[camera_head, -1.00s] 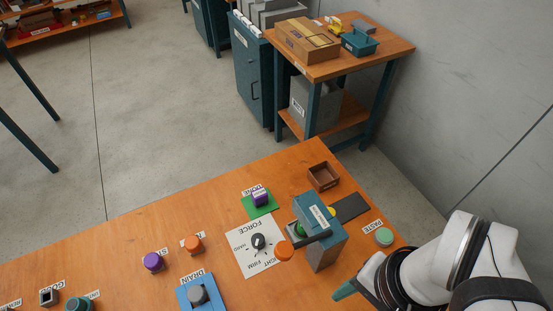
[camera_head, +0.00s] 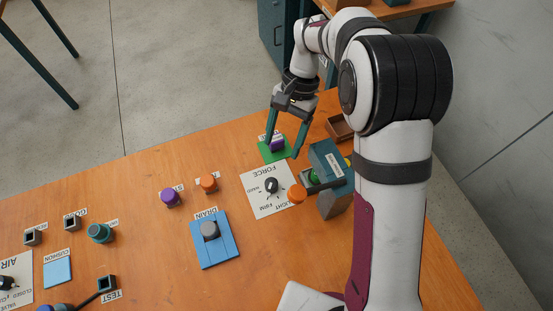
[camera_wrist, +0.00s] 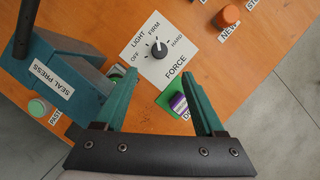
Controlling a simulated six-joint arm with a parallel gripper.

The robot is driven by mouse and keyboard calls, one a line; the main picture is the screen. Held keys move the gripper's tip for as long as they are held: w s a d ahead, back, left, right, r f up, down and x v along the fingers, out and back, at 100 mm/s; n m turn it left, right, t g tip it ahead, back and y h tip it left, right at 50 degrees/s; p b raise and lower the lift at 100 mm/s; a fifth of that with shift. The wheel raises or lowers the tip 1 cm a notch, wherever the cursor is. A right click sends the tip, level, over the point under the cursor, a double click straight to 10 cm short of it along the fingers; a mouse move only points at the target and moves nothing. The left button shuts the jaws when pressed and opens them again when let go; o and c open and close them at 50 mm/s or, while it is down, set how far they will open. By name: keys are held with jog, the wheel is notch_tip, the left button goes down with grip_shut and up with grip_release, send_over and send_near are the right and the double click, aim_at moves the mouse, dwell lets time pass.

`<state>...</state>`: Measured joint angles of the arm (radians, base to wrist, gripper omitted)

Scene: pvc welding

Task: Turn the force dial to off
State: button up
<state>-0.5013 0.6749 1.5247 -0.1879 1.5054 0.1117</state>
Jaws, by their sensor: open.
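The force dial (camera_head: 271,186) is a dark round knob on a white card (camera_head: 262,203) marked FORCE. In the wrist view the dial (camera_wrist: 159,50) has OFF, LIGHT, FIRM and HARD around it; its pale mark seems to point up towards FIRM, away from OFF at its left. My gripper (camera_head: 283,148) is open and empty, with fingers pointing down, on the far side of the dial and apart from it. In the wrist view the dial lies beyond and between my fingertips (camera_wrist: 161,80).
A purple-topped block (camera_wrist: 179,103) on a green pad (camera_head: 268,154) lies near my fingers. A brown tray (camera_head: 340,127) is behind. Bare wood lies left of the card.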

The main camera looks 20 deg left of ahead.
aim_at(271, 182)
jog(key=x, duration=1.2)
jog(key=shift+f, duration=0.15)
jog(key=shift+c, duration=0.2)
grip_shut()
